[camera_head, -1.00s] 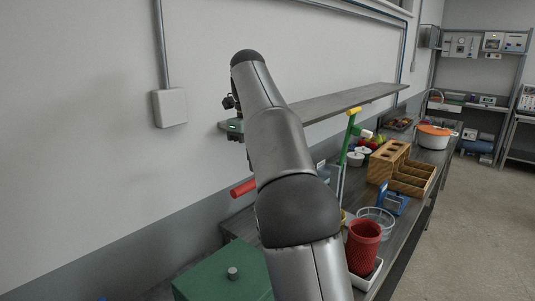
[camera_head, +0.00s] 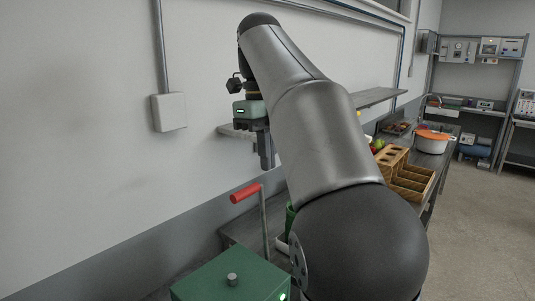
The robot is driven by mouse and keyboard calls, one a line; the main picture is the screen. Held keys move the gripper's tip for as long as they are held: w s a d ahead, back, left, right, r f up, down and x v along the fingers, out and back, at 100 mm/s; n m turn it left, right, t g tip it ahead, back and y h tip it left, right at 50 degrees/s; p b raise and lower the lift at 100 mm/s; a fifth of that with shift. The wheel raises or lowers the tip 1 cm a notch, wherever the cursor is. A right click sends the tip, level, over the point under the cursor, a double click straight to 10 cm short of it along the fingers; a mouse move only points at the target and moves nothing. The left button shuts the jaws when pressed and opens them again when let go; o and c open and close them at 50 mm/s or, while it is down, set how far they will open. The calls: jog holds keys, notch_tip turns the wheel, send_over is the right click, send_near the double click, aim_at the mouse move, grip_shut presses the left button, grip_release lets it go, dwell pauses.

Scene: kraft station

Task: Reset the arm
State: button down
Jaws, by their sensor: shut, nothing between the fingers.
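My arm fills the middle of the head view, rising from the lower right and bending over at the top. My gripper (camera_head: 267,161) hangs from it, pointing down, left of the big arm link and in front of the wall shelf. Its fingers are shut and hold nothing. Below it is a red handle (camera_head: 246,193) on a grey rod, standing beside a green box (camera_head: 228,277) with a small knob on top. The gripper is apart from the handle in the picture.
A grey wall shelf (camera_head: 378,97) runs behind my arm. A wall box (camera_head: 169,111) is at the left. My arm hides much of the bench. The floor at the right is clear.

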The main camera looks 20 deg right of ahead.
jog(key=s+a+f+n+b, duration=0.1)
jog(key=s+f+n, duration=0.5)
jog(key=f+n, duration=0.4)
jog(key=s+a+f+n+t+b, duration=0.1)
jog(key=s+f+n, duration=0.5)
jog(key=f+n, duration=0.4)
jog(key=s+f+n+t+b, duration=0.1)
jog(key=s+f+n, duration=0.6)
jog(key=f, duration=0.9)
jog(key=n, duration=0.3)
jog(key=shift+a, duration=0.4)
jog(key=shift+s, duration=0.1)
